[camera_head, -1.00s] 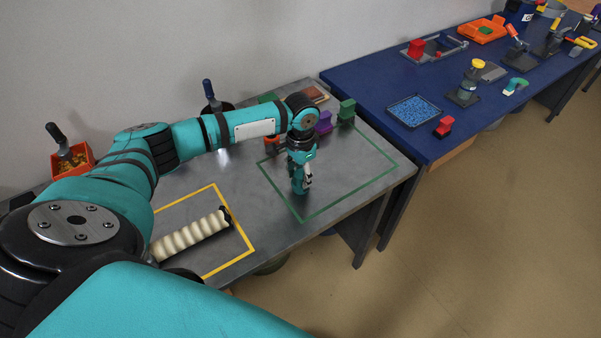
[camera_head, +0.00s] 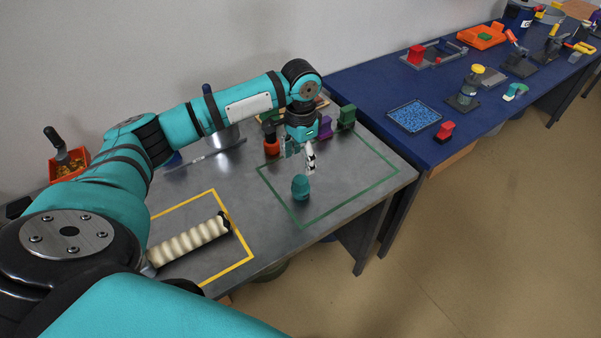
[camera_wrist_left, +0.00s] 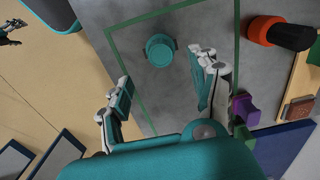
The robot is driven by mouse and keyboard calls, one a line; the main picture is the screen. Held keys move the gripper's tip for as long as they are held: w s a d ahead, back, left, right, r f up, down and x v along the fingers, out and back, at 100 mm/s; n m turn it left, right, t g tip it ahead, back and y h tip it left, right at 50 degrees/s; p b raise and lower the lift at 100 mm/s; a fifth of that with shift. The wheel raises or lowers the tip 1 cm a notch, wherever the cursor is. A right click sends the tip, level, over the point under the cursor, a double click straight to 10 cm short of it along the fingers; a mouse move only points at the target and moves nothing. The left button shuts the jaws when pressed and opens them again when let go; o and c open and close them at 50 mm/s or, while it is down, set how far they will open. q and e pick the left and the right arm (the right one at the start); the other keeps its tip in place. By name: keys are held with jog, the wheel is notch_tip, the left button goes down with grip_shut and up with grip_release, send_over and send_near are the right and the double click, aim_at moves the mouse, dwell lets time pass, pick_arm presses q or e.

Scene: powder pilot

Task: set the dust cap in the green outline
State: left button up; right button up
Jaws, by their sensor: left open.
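The dust cap, a small teal cap (camera_head: 300,188), stands on the grey table inside the green outline (camera_head: 345,203), towards its left side. It also shows in the left wrist view (camera_wrist_left: 160,50), apart from the green lines (camera_wrist_left: 123,68). My left gripper (camera_head: 299,163) is open and empty just above the cap. In the left wrist view its two fingers (camera_wrist_left: 164,78) are spread, with the cap beyond them and clear of both. Part of what looks like my right gripper (camera_wrist_left: 10,33) shows at the upper left edge of that view; its jaws are unclear.
A cream ribbed piece (camera_head: 188,242) lies in a yellow outline (camera_head: 232,266). An orange-and-black object (camera_head: 271,146), a purple block (camera_head: 325,126) and a green block (camera_head: 346,117) stand at the back of the table. A blue table (camera_head: 385,90) adjoins. The outline's right part is bare.

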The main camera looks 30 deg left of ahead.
pick_arm(q)
jog(key=shift+r, duration=1.85)
